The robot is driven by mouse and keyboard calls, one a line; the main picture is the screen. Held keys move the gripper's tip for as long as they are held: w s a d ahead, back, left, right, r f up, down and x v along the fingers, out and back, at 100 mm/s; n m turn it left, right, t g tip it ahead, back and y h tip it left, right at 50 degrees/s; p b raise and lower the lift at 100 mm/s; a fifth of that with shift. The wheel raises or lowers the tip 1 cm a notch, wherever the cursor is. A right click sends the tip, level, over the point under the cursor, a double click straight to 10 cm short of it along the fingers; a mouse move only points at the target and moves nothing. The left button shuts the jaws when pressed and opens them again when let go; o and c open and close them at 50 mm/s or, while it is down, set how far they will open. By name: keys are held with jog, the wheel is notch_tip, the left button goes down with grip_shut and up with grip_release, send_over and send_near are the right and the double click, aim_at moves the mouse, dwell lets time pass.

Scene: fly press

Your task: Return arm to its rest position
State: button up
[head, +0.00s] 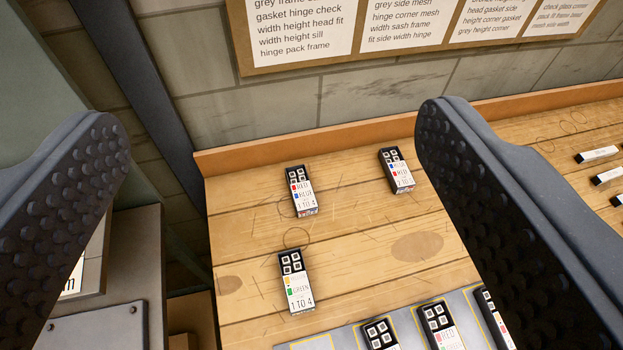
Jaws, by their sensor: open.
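My gripper (275,165) shows as two dark grey fingers with studded pads, one at the left edge and one at the right. The fingers are wide apart with nothing held between them. Beyond them is a wooden bench (350,235). Three small black blocks with white labels lie on it, apart from one another: one at the upper middle (301,191), one at the upper right (396,170) and one lower down marked green (296,282). The rest of my arm is out of view.
A grey mat (345,338) at the bottom holds several similar blocks, partly behind the right finger. White-topped strips (597,154) lie at the far right. A wooden lip (330,137) edges the bench below a block wall with a notice board (350,60). Grey metalwork (105,318) stands at left.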

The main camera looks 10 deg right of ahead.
jog(key=shift+s+r+t, duration=0.3)
jog(key=shift+s+r, duration=0.55)
jog(key=shift+r, duration=0.1)
notch_tip(320, 180, down, 2)
jog(key=shift+b, duration=0.95)
